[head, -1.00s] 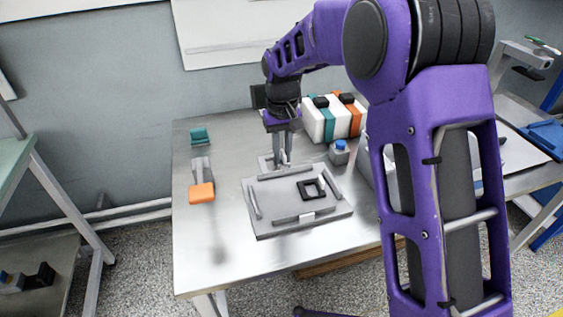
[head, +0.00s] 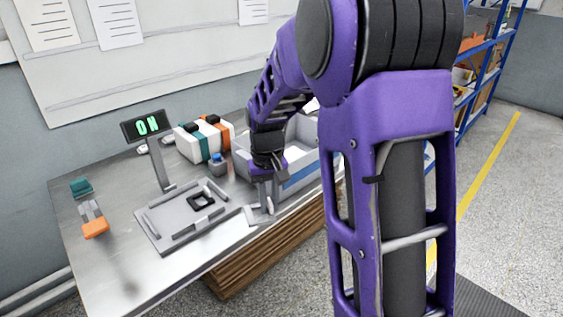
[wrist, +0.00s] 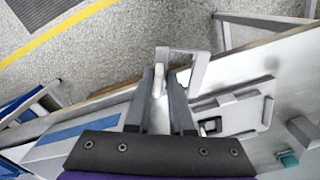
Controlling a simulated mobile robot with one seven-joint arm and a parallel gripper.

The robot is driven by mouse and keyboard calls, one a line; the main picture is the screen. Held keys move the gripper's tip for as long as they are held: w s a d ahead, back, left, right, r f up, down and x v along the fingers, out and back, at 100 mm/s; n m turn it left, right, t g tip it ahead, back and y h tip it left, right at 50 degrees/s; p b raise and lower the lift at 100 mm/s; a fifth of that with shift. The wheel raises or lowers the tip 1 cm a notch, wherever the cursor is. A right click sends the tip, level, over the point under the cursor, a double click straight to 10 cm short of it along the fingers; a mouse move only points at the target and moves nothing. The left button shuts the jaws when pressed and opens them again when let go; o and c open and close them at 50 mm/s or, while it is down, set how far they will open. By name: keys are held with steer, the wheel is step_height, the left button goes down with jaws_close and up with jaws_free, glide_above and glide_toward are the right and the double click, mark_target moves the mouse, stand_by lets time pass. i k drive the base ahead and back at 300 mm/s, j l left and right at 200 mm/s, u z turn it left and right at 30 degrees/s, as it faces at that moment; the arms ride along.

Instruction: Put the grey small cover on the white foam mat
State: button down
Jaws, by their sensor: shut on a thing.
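My gripper (head: 268,192) is shut on the grey small cover (head: 262,212), a light grey open frame shape. It hangs below the fingers near the table's front edge, right of the grey fixture plate. In the wrist view the cover (wrist: 203,68) sticks out past my fingertips (wrist: 161,82), with the table edge and floor behind it. A white surface (head: 293,153) shows inside a grey bin behind my gripper. I cannot tell whether this is the white foam mat, since my arm hides part of the bin.
The grey bin (head: 300,182) with a blue stripe stands at the table's right. The fixture plate (head: 168,236) holds a black square frame (head: 201,201). A display (head: 147,126) reads "ON". A blue-capped bottle (head: 217,166) and an orange block (head: 96,228) are on the table.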

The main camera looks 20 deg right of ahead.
mark_target(294, 156)
steer(key=i+l+z, duration=0.1)
steer(key=l+z, duration=0.4)
steer(key=i+l+z, duration=0.2)
steer(key=i+l, duration=0.3)
steer(key=i+l+u, duration=0.25)
steer(key=i, duration=0.2)
steer(key=i+l+u, duration=0.3)
steer(key=i+l, duration=0.15)
